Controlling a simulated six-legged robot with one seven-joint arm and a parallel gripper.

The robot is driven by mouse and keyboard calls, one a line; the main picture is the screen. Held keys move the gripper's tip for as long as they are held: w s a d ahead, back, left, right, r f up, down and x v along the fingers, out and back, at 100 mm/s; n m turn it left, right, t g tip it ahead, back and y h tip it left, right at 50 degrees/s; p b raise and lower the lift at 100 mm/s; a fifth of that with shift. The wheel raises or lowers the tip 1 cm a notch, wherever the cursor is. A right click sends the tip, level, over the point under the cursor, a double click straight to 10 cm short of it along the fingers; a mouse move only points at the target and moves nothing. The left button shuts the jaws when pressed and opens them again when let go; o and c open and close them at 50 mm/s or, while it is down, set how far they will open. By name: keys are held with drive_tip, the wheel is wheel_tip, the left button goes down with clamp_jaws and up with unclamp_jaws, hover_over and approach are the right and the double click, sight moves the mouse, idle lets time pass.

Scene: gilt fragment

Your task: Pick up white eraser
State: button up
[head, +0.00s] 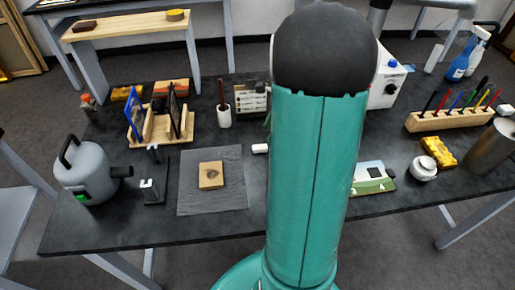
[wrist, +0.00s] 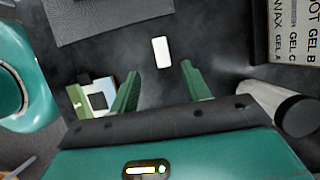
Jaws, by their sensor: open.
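The white eraser (head: 260,149) lies on the dark table, just left of my green arm in the head view. In the wrist view the white eraser (wrist: 161,52) lies flat on the table, ahead of the fingertips and between their lines. My gripper (wrist: 158,82) is open and empty, with its two green fingers spread apart. The eraser is apart from both fingers. In the head view my gripper is hidden behind my arm.
A grey mat (head: 232,188) with a wooden block (head: 211,175) lies left of the eraser. A box of labelled gels (wrist: 296,32) and a white cylinder (wrist: 278,107) stand right in the wrist view. A card (head: 373,178) lies right of my arm. Bare table surrounds the eraser.

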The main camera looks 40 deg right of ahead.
sight(258, 146)
drive_tip(key=x, duration=0.7)
drive_tip(key=shift+w+d+f, duration=0.1)
drive_tip(key=shift+w+f, duration=0.05)
drive_tip(key=shift+f, duration=0.05)
clamp_jaws()
drive_tip(key=shift+r, duration=0.1)
drive_tip(key=shift+r, duration=0.5)
wheel_tip(258, 146, up, 3)
drive_tip(key=shift+f, duration=0.25)
drive_tip(key=s+a+r, duration=0.2)
drive_tip(key=s+r, duration=0.2)
drive_tip(key=s, duration=0.2)
drive_tip(key=s+a+r, duration=0.3)
drive_tip(key=s+r, duration=0.2)
drive_tip(key=s, duration=0.2)
drive_tip(key=shift+r, duration=0.15)
drive_tip(key=shift+s, duration=0.1)
